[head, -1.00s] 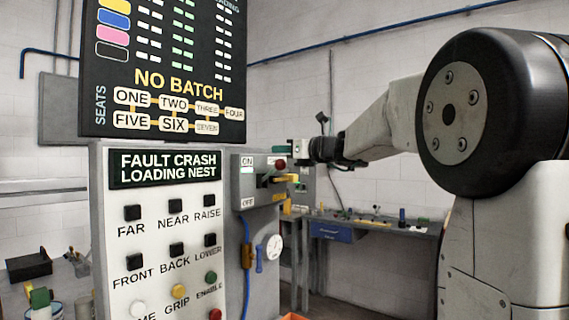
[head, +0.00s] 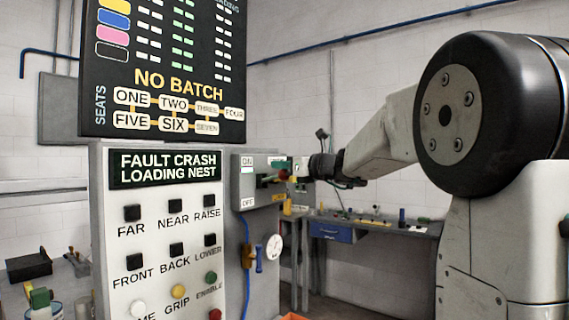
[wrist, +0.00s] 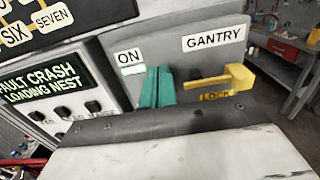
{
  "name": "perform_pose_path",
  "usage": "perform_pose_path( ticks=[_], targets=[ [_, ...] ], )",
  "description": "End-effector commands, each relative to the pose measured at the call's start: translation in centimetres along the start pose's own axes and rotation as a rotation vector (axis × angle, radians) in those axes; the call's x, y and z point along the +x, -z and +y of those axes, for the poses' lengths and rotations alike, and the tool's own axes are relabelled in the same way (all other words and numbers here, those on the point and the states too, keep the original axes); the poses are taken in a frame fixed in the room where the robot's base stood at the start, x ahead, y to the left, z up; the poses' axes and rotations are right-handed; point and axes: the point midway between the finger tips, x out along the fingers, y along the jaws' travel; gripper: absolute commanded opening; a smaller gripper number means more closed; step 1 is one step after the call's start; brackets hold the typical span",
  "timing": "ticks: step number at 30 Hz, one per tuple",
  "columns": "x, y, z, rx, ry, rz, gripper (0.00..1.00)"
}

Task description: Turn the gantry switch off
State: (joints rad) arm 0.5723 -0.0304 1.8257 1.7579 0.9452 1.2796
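The grey gantry switch box (head: 242,186) is on the right side of the control panel, with an ON label above and an OFF label below. In the wrist view, its GANTRY label (wrist: 212,38) and ON label (wrist: 130,58) show, with a lit strip under ON. A yellow handle (wrist: 238,78) juts out over a LOCK label. My gripper (wrist: 158,76) has teal fingers close together, with nothing visible between them. They are in front of the box, left of the yellow handle and apart from it in the picture. Contact with the box cannot be told.
The button panel (head: 155,220) stands left of the box under a dark NO BATCH board (head: 165,55). A gauge (head: 273,247) and a blue hose hang below the box. A workbench (head: 370,228) stands behind on the right.

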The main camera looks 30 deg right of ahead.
Motion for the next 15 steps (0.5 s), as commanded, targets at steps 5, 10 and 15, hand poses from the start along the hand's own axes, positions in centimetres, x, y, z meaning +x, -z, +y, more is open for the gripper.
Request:
perform_pose_path(
  ticks=[5, 10, 15],
  targets=[
    [0.0, 1.4, 0.0, 0.002, 0.0, 0.001, 0.0],
    [0.0, 2.5, 0.0, 0.002, 0.0, 0.001, 0.0],
    [-0.1, 2.8, 0.0, 0.001, 0.001, -0.001, 0.0]
  ],
)
